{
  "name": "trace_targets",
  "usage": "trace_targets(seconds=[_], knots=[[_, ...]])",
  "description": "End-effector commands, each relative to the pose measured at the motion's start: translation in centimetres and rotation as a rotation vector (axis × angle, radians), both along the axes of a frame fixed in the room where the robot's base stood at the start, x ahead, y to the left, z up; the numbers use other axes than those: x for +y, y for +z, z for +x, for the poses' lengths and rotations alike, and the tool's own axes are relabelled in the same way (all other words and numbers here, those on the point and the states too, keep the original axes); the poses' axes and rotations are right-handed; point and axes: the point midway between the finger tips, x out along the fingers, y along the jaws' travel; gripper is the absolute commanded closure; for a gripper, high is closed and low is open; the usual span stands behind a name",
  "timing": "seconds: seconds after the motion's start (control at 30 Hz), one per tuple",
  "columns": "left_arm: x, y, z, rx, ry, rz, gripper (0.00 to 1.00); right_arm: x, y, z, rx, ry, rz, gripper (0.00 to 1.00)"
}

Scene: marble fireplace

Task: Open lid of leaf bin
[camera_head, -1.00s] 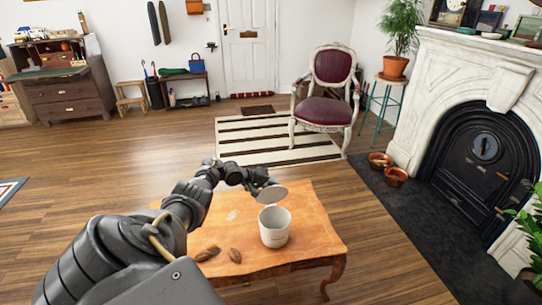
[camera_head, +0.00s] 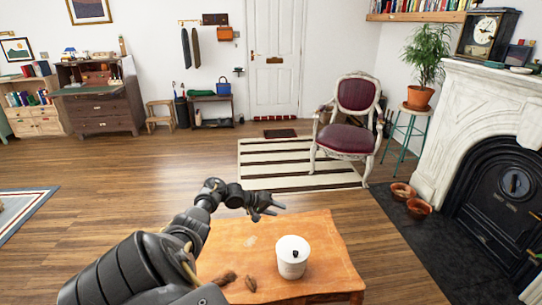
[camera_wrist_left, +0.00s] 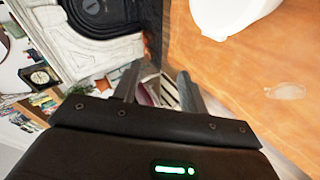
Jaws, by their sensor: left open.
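The leaf bin (camera_head: 291,266) is a small white pot standing upright on the orange wooden table. My left gripper (camera_head: 281,208) is open and empty, in the air above the far side of the table, apart from the lid. In the left wrist view, the open gripper's fingers (camera_wrist_left: 158,88) have nothing between them. Part of the white bin (camera_wrist_left: 228,16) shows at the top of that view, cut off by the edge. My right gripper is in no frame.
Brown leaves (camera_head: 228,279) lie on the wooden table (camera_head: 228,240) left of the bin. A pale patch also lies on the table. A chair (camera_head: 350,135), a striped rug (camera_head: 265,155) and a marble fireplace (camera_head: 455,115) stand beyond.

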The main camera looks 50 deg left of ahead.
Motion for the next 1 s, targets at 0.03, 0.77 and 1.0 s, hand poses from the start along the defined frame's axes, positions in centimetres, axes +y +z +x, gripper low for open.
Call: trace_targets(seconds=[0.03,0.77,1.0], knots=[[0.2,0.5,-0.6,0.001,0.000,0.001,0.58,0.4,0.3,0.1,-0.002,-0.001,0.005,0.56],[0.7,1.3,-1.9,-0.001,0.001,0.000,0.58,-0.8,0.6,0.5,-0.008,0.003,-0.010,0.56],[-0.4,-0.7,-2.2,0.032,-0.036,0.092,0.58,-0.8,0.5,0.5,-0.008,0.003,-0.010,0.56]])
